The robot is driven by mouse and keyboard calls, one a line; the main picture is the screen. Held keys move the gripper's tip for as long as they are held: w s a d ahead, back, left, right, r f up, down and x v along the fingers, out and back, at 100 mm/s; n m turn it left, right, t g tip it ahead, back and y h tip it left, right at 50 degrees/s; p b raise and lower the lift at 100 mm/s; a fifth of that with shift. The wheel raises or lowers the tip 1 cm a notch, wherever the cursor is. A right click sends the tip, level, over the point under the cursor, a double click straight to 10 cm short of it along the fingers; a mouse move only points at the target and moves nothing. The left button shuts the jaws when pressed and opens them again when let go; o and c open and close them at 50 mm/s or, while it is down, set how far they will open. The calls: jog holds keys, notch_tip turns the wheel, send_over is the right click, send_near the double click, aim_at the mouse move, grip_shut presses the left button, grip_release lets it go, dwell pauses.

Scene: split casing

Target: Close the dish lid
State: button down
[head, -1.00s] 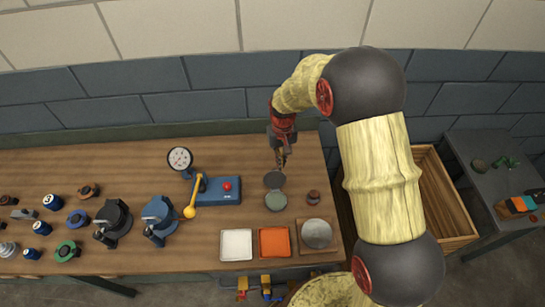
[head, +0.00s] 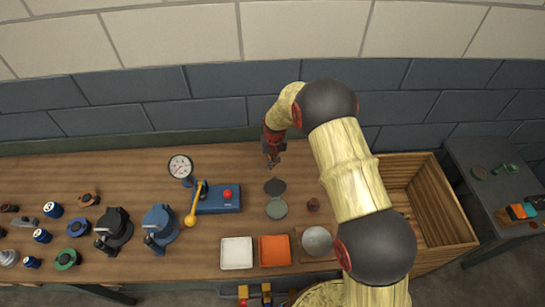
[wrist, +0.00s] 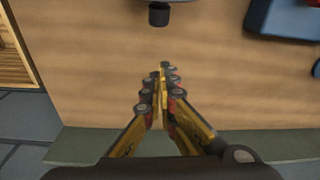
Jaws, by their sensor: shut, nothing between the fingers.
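The dish has a round grey-green base (head: 276,209) on the right part of the workbench. Its dark round lid (head: 275,187) stands open at the base's back edge, on the wall side. My gripper (head: 271,163) is behind the lid, toward the wall, apart from it. In the wrist view my gripper (wrist: 160,75) has its fingers together over bare wood, with nothing between them. A dark cylinder (wrist: 158,15) at the top of that view may be part of the lid; the rest is cut off.
A blue box with a red button and yellow lever (head: 218,198) stands left of the dish. A small brown knob (head: 313,205) is to its right. White (head: 236,253) and orange (head: 274,251) trays lie in front.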

aim_at(275, 185)
jog(key=shift+s+d+r+p, duration=0.1)
jog(key=shift+s+p, duration=0.1)
jog(key=shift+s, duration=0.75)
jog(key=shift+s+d+r+p, duration=0.1)
jog(key=shift+s+p, duration=0.1)
jog(key=shift+s, duration=0.7)
jog(key=shift+s+b, duration=0.1)
jog(key=shift+b, duration=0.5)
jog(key=shift+s+r+t+b, duration=0.15)
jog(key=shift+s+t+b, duration=0.05)
jog(key=shift+t+b, duration=0.1)
